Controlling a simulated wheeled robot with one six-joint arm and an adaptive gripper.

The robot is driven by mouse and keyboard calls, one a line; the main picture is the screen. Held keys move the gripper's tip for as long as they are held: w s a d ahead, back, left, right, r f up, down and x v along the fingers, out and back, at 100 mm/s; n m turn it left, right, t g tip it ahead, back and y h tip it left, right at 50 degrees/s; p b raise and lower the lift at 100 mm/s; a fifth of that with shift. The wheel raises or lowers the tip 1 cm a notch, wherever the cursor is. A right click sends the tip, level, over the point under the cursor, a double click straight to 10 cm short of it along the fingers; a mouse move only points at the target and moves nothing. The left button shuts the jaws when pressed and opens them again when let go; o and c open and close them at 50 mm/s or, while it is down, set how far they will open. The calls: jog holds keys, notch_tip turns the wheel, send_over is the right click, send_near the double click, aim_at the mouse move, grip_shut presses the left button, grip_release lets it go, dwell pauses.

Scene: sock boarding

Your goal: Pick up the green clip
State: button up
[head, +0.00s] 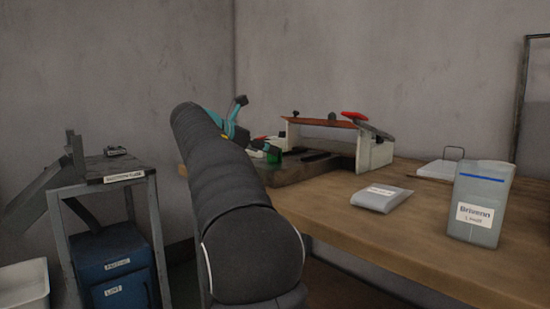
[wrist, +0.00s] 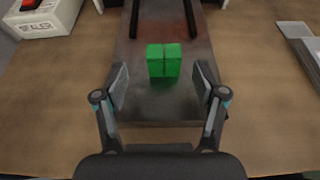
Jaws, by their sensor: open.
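The green clip (wrist: 164,61) shows in the wrist view as a bright green block with a dark line down its middle. It rests on a dark metal plate (wrist: 160,105) on the table. My gripper (wrist: 161,84) is open, with one finger to the left and one to the right, just short of the clip on the near side. Nothing is between the fingers. In the head view, a small part of the green clip (head: 273,156) shows beside my arm, which hides much of the gripper.
A white-sided frame with a red knob (head: 374,152) stands on the wooden table (head: 400,222). A grey packet (head: 382,198) and a labelled grey container (head: 479,204) sit to the right. A metal stand (head: 110,166) with a blue bin (head: 120,268) is at left.

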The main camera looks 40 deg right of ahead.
aim_at(278, 162)
jog(key=shift+d+r+b+x, duration=0.1)
jog(key=shift+r+b+x, duration=0.1)
jog(key=shift+x, duration=0.7)
jog(key=shift+d+r+b+x, duration=0.1)
jog(key=shift+b+x, duration=0.15)
jog(key=shift+x, duration=0.7)
jog(key=shift+r+b+x, duration=0.15)
jog(key=shift+b+x, duration=0.05)
jog(key=shift+x, duration=0.7)
jog(key=shift+s, duration=0.25)
jog(key=c, duration=0.9)
